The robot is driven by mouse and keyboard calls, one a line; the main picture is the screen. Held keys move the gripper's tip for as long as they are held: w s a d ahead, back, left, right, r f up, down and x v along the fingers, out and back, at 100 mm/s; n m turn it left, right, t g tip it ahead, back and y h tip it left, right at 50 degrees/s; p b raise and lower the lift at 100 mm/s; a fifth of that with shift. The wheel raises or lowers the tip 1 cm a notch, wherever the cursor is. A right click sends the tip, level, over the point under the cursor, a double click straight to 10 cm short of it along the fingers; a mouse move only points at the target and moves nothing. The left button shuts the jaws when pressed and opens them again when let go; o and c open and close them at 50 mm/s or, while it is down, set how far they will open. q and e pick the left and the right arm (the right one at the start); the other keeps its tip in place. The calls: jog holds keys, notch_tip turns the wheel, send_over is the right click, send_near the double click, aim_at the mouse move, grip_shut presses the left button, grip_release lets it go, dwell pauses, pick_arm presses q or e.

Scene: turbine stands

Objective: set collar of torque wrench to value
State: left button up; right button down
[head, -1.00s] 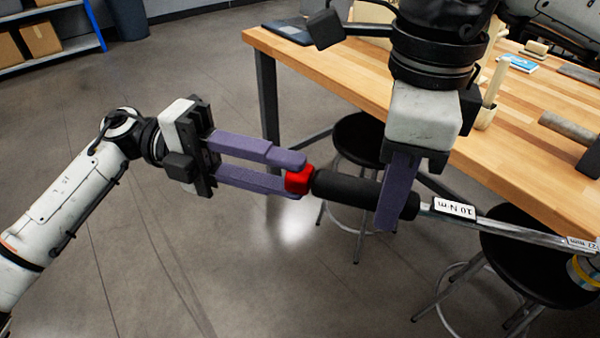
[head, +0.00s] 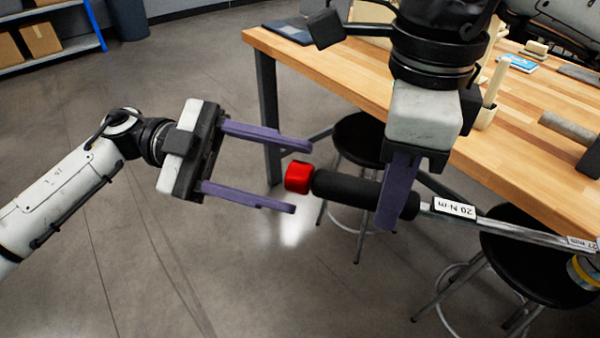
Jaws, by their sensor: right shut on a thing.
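The torque wrench (head: 500,228) is held level in the air, with a black grip (head: 345,188), a red collar (head: 298,177) at its left end and a steel shaft running right. A white label (head: 455,208) on the shaft appears to read 20 N·m, upside down. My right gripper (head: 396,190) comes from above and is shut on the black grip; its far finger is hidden. My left gripper (head: 302,178) is open, its purple fingers above and below the red collar with gaps on both sides.
A wooden workbench (head: 350,60) stands behind, with a blue-and-white booklet (head: 518,63) and a grey cylinder (head: 570,130) on it. Black stools (head: 510,250) stand below the wrench. The floor at left is clear. Shelves with boxes (head: 40,40) are far left.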

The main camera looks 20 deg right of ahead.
pick_arm(q)
jog(key=shift+o, duration=0.8)
jog(key=shift+v, duration=2.5)
jog(key=shift+c, duration=0.4)
jog(key=shift+c, duration=0.8)
jog(key=shift+s+d+m, duration=0.45)
jog(key=shift+d+m, duration=0.25)
jog(key=shift+m, duration=4.15)
jog(key=shift+s+d+m, duration=0.5)
jog(key=shift+d+m, duration=0.25)
jog(key=shift+m, duration=4.05)
jog(key=shift+s+d+m, duration=0.45)
jog(key=shift+d+m, duration=0.25)
jog(key=shift+m, duration=4.15)
